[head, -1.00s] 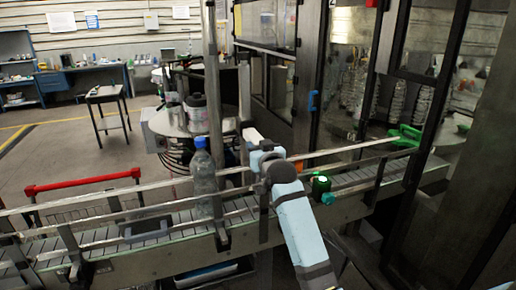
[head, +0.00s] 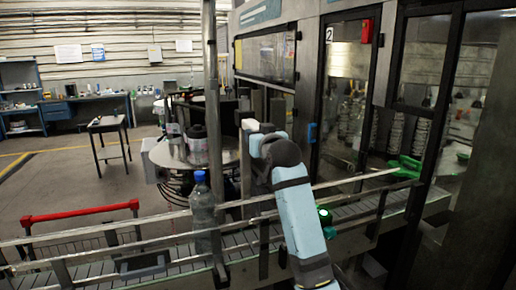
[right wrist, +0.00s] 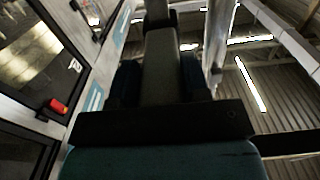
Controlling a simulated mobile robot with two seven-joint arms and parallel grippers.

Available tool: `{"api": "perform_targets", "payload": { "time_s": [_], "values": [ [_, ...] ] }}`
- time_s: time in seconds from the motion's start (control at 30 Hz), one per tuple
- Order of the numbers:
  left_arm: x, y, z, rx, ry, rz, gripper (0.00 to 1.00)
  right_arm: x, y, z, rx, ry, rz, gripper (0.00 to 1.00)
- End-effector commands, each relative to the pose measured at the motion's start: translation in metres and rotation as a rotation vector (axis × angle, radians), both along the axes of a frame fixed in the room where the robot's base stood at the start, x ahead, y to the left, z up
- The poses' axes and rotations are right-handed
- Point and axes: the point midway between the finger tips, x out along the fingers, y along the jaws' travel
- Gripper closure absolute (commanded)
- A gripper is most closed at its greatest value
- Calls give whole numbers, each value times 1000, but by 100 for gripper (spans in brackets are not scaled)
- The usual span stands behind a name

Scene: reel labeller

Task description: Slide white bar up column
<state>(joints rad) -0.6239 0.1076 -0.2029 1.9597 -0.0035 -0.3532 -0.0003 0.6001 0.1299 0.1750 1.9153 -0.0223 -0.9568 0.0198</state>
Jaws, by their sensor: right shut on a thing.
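The white bar (head: 250,125) shows as a short pale end at the side of a slim upright grey column (head: 245,163), behind the conveyor. My right arm reaches up to it from the lower right. My right gripper (head: 254,135) is shut on the bar, and my wrist hides much of it in the head view. In the right wrist view the bar (right wrist: 163,70) looks grey in shadow and runs between the two dark fingers (right wrist: 160,88). My left gripper is in neither view.
A conveyor with rails (head: 160,252) crosses in front, carrying a clear bottle (head: 203,215) with a blue cap. A tall metal post (head: 211,90) stands left of the column. A round table (head: 218,160) is behind it. Glass-doored cabinets (head: 348,90) stand right.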

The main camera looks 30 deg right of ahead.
Motion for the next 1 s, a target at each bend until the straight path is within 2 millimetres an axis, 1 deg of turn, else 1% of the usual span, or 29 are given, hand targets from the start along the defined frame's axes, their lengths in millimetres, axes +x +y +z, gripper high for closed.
{"api": "perform_targets", "payload": {
  "time_s": [0.2, 0.23, 0.27, 0.3, 0.33, 0.57, 0.67, 0.77, 0.87, 1.0],
  "values": [
    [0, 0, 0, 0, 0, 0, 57, 0, 0, 1, -1, -3, 0, 100],
    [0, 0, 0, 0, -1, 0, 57, 0, 0, 1, -1, -3, 0, 51],
    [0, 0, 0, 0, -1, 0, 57, 0, 0, 1, -1, -3, 0, 44],
    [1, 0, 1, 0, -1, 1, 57, 0, 0, 1, 0, -2, 0, 35],
    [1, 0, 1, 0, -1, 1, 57, 0, 0, 0, 0, -2, 0, 32],
    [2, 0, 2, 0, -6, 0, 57, 0, 0, -1, 0, -1, 0, 32],
    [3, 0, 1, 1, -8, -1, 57, -4, 1, -1, 0, -1, 0, 32],
    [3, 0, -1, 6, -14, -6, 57, -15, 4, -3, 0, -1, 0, 32],
    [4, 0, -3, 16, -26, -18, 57, -34, 8, -4, -1, -4, 0, 32],
    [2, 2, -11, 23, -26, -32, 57, -67, 16, -4, -1, -4, 0, 32]
  ]
}}
